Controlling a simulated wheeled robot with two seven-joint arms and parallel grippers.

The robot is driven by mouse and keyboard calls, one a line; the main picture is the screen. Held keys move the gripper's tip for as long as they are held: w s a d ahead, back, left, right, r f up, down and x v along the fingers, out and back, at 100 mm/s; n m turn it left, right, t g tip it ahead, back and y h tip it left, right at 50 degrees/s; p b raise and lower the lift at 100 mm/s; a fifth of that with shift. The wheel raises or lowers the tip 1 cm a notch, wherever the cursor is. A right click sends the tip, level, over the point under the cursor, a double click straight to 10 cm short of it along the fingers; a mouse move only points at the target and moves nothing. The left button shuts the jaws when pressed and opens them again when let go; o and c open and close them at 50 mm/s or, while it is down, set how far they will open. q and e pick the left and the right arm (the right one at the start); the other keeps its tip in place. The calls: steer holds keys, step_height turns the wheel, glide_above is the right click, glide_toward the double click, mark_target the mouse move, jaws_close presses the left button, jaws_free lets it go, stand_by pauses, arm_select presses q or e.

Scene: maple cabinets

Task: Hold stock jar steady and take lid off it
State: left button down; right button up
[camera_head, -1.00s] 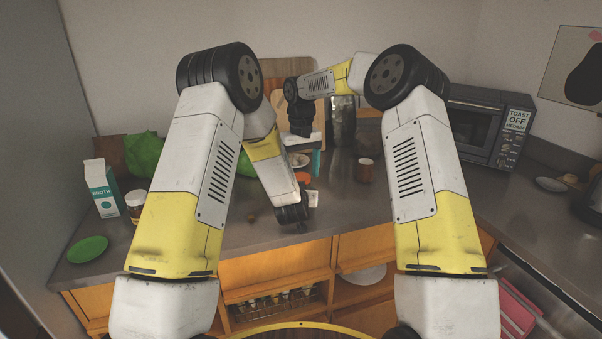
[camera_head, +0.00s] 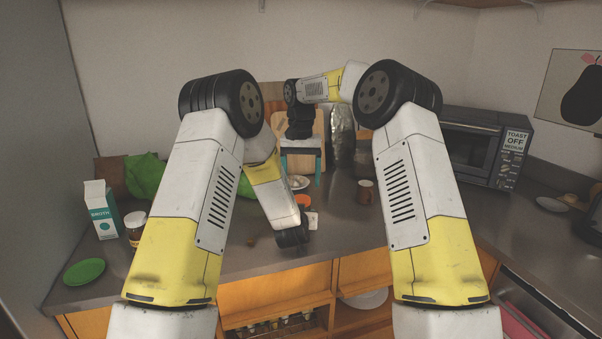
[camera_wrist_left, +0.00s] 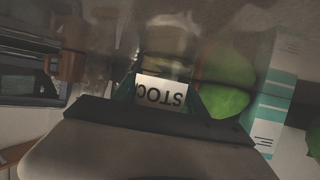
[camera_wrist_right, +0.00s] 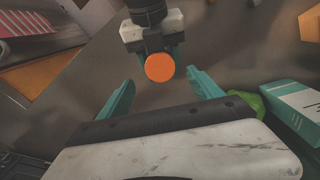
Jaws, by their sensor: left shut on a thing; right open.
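The stock jar (camera_head: 312,219) stands on the counter with a pale label and an orange lid (camera_head: 303,201) on top. My left gripper (camera_wrist_left: 162,92) is shut around it; the "STOCK" label shows upside down between its teal fingers in the left wrist view. In the head view that gripper is mostly hidden behind its own wrist. My right gripper (camera_head: 301,168) is open and empty, its two teal fingers apart, above and behind the jar. In the right wrist view the orange lid (camera_wrist_right: 160,67) lies between its spread fingertips, apart from them.
A brown mug (camera_head: 365,192) is right of the stock jar. A toaster oven (camera_head: 475,148) fills the back right. The counter right of the mug is mostly bare.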

mark_target(301, 198)
step_height(301, 198, down, 6)
stand_by(0.4)
steer(key=shift+c, duration=0.2)
steer(key=c, duration=1.4)
steer(key=n, duration=0.6)
steer(key=shift+c, duration=0.2)
steer(key=shift+r, duration=0.2)
steer(key=shift+r, duration=1)
